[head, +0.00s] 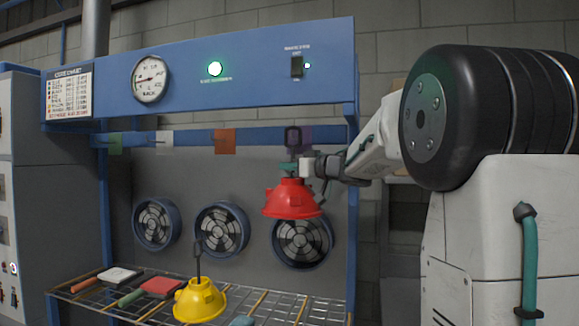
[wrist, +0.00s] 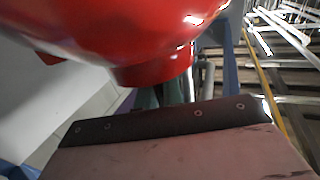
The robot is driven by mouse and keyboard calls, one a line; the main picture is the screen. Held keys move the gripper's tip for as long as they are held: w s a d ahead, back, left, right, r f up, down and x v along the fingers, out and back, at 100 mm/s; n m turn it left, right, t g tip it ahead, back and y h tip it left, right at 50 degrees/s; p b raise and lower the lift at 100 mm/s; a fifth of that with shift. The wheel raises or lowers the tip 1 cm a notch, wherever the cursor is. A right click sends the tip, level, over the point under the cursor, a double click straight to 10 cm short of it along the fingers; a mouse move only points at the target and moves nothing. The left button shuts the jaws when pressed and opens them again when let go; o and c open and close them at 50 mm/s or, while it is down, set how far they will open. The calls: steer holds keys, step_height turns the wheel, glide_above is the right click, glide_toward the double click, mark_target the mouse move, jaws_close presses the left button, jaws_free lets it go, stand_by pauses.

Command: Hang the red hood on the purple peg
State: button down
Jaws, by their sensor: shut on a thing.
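The red hood (head: 291,200) hangs upright below my gripper (head: 300,168), which is shut on its stem. The hood's dark loop (head: 293,136) stands up above the gripper, in front of the purple plate (head: 306,139) at the right end of the blue rail. The purple peg itself is hidden behind the loop, and I cannot tell whether the loop is around it or only in front of it. In the wrist view the red hood (wrist: 125,35) fills the top, close to the gripper; the grip on the stem is mostly hidden there.
Green (head: 115,143), white (head: 164,142) and orange (head: 224,141) plates sit along the blue rail (head: 190,138) to the left. A yellow hood (head: 200,301) with an upright loop stands on the wire rack (head: 265,308), beside coloured pads and rods. Fans (head: 221,229) line the back panel.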

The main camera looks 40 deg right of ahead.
steer(key=shift+f, duration=0.85)
steer(key=c, duration=1.5)
jaws_free()
steer(key=shift+o, duration=0.2)
steer(key=shift+v, duration=3.9)
